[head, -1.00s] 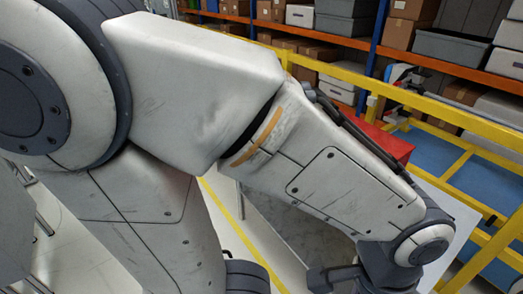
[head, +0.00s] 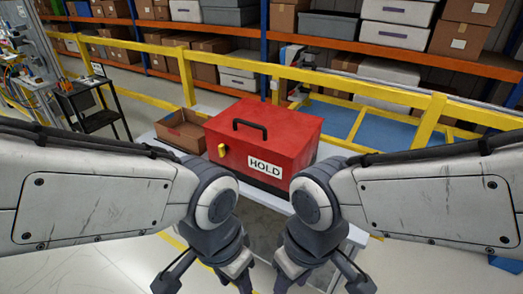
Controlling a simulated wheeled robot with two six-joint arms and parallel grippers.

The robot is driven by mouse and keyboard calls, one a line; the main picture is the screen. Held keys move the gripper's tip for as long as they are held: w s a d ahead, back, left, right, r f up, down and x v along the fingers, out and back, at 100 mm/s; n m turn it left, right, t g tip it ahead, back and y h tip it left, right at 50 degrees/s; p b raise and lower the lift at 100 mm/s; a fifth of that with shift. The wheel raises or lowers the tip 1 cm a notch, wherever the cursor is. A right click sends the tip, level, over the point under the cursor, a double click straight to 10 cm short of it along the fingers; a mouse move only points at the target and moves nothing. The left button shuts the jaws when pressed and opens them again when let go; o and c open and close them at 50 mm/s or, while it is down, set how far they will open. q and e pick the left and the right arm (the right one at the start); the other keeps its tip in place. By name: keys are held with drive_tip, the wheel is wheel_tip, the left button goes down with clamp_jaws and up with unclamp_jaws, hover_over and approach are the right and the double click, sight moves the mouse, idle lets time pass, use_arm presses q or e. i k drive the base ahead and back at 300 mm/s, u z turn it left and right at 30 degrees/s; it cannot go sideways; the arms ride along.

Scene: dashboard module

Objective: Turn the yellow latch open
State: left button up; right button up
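A red box (head: 262,135) with a black lid handle and a white HOLD label stands on a pale table. The small yellow latch (head: 222,150) is on the left part of its front face and looks upright. My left gripper (head: 205,283) is at the bottom, in front of and below the box, with its fingers spread and nothing seen between them. My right gripper (head: 318,283) is at the bottom to its right, also spread and empty. Both are apart from the latch. The lowest fingertips are near or past the frame's edge.
An open cardboard box (head: 182,131) stands left of the red box on the table (head: 325,152). A yellow railing (head: 340,86) runs behind. Shelves with boxes stand farther back. A black cart (head: 92,105) is at the left.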

sight(223, 148)
drive_tip(key=u, duration=1.95)
drive_tip(key=i, duration=1.2)
drive_tip(key=z, duration=1.8)
